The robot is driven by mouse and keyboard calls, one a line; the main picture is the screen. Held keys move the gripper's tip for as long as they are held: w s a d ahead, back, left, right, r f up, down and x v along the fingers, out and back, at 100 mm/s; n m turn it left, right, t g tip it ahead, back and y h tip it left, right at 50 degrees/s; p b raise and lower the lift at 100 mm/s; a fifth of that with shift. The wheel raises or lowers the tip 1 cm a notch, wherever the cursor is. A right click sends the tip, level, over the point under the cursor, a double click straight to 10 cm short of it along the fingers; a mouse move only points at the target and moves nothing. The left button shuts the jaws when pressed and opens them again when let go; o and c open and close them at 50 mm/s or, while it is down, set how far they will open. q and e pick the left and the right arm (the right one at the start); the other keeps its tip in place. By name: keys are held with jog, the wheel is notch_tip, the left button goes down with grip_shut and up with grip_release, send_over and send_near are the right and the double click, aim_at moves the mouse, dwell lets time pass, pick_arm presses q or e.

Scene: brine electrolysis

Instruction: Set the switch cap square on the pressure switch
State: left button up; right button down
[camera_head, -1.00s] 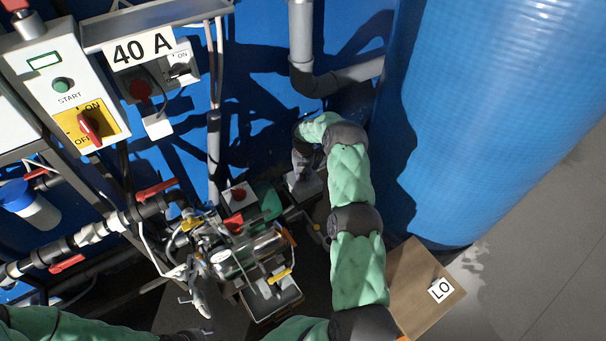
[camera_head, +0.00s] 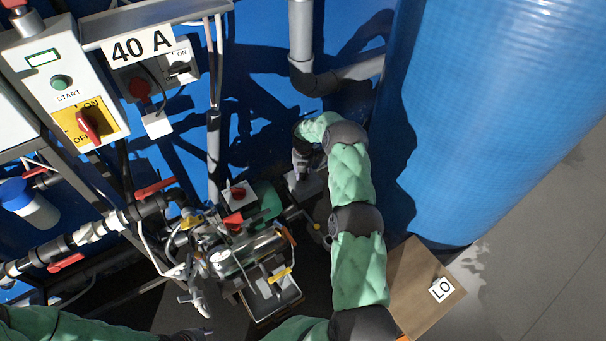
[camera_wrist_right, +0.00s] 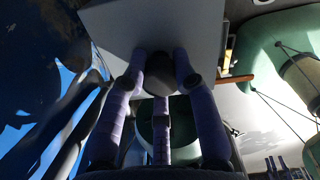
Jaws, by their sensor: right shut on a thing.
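A grey box-shaped piece, which looks like the switch cap (camera_head: 309,188), is at the tip of my right gripper (camera_head: 300,168), low behind the pump unit. In the right wrist view the cap's broad flat face (camera_wrist_right: 150,25) fills the top, and the purple fingers of my right gripper (camera_wrist_right: 160,65) close around a dark rounded knob (camera_wrist_right: 159,72) at its edge. The pressure switch cannot be told apart; whether the cap touches it is hidden. My left arm comes in at the bottom left; only a dark end (camera_head: 188,335) shows, and its fingers cannot be made out.
A pump unit with pipework (camera_head: 250,255) stands just left of my right arm. A large blue tank (camera_head: 490,110) is at the right, with a brown board marked LO (camera_head: 415,280) before it. A control panel (camera_head: 65,85) is at upper left. Grey floor is clear at lower right.

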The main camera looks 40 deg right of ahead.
jog(key=shift+f+b, duration=0.3)
jog(key=shift+f, duration=0.1)
dwell(0.5)
jog(key=c, duration=0.9)
grip_release()
notch_tip(320, 180, up, 12)
